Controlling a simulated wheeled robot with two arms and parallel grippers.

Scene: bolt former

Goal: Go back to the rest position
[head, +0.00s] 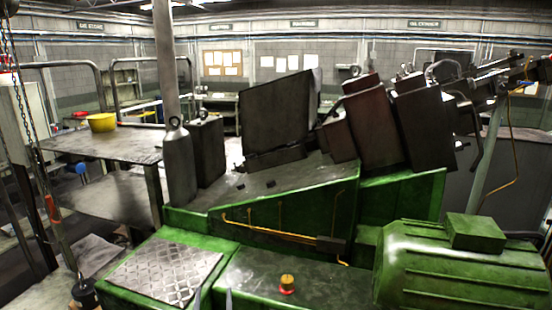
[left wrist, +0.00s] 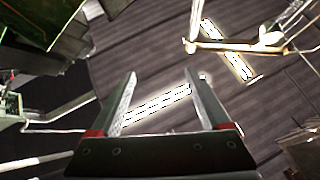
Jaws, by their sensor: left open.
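My left gripper (head: 213,297) shows only as two fingertips at the bottom edge of the head view, in front of the green machine (head: 285,215). In the left wrist view the left gripper (left wrist: 162,80) has its two fingers wide apart with nothing between them. The fingers point up toward the dark ceiling (left wrist: 150,55) and a lit ceiling lamp (left wrist: 156,104). The rest of the left arm is hidden below the head view. My right gripper is in neither view.
The green machine with dark blocks (head: 280,110) fills the middle and right. A yellow-topped red button (head: 287,283) sits on its front, right of a tread plate (head: 165,272). A chain (head: 22,95) hangs far left.

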